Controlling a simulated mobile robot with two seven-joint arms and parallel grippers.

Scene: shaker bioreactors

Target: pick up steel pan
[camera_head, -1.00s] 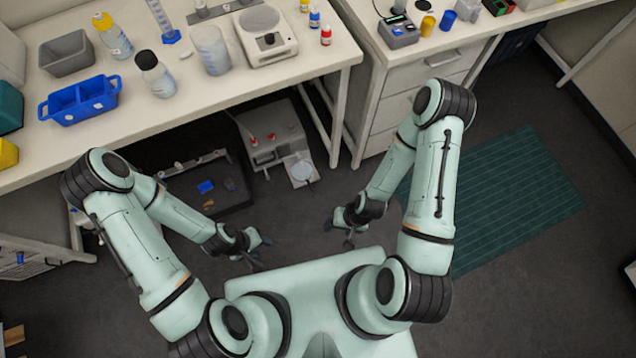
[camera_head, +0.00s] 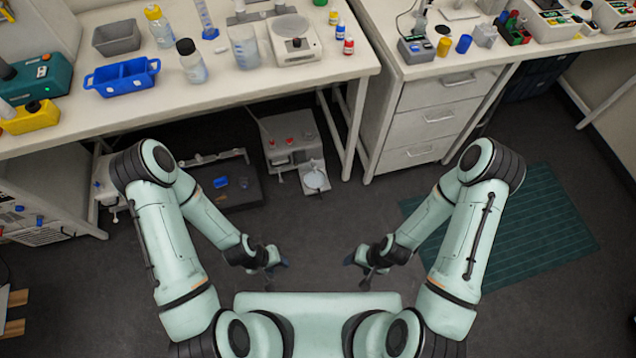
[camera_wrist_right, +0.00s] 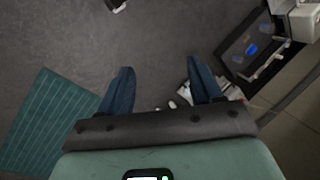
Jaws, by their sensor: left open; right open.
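No loose pan is clearly seen. A round grey pan (camera_head: 290,26) sits on a white balance (camera_head: 297,49) on the bench. Another round grey plate (camera_head: 315,181) is on a pale device (camera_head: 291,139) on the floor under the bench; I cannot tell which is steel. My left gripper (camera_head: 277,262) and right gripper (camera_head: 357,264) hang low over the floor in front of my body, well apart from both. In the right wrist view, the right gripper (camera_wrist_right: 160,80) is open, with nothing between its blue fingers. The left gripper is small here but open and empty.
The white bench (camera_head: 230,98) holds a blue divided tray (camera_head: 121,77), a grey bin (camera_head: 117,37), a bottle (camera_head: 191,62) and a beaker (camera_head: 243,47). A drawer cabinet (camera_head: 432,118) stands right of it. A green mat (camera_head: 535,232) lies on open floor.

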